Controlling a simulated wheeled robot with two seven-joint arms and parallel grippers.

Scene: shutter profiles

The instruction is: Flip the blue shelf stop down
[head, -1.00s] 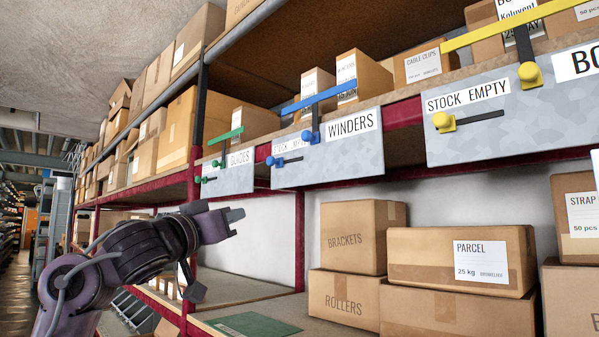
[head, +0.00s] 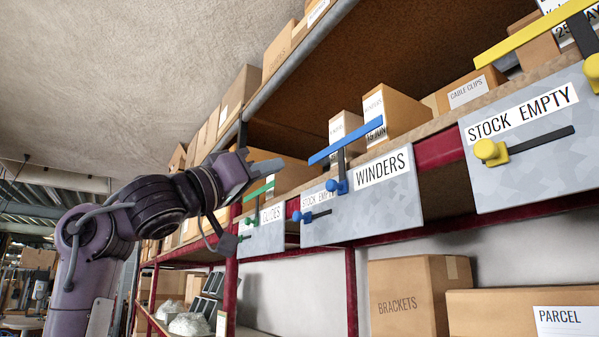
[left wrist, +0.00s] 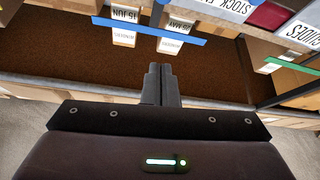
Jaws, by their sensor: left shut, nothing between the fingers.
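The blue shelf stop is a long blue bar (head: 346,141) on a dark upright arm that rises from a blue knob (head: 338,187) on the grey WINDERS plate (head: 362,208). The bar stands above the plate's top edge, in front of small cartons. It also shows in the left wrist view (left wrist: 150,30), beyond the fingertips. My left gripper (head: 250,166) is shut and empty, left of the bar's left end in the head view and apart from it. Its closed fingers show in the left wrist view (left wrist: 160,72). My right gripper is not in view.
A second blue knob (head: 297,216) with a dark horizontal bar sits on the same plate. A green stop (head: 258,193) stands at left, a yellow one (head: 532,36) at right. A red shelf upright (head: 232,262) stands below my gripper. Cartons (head: 410,300) fill the lower shelf.

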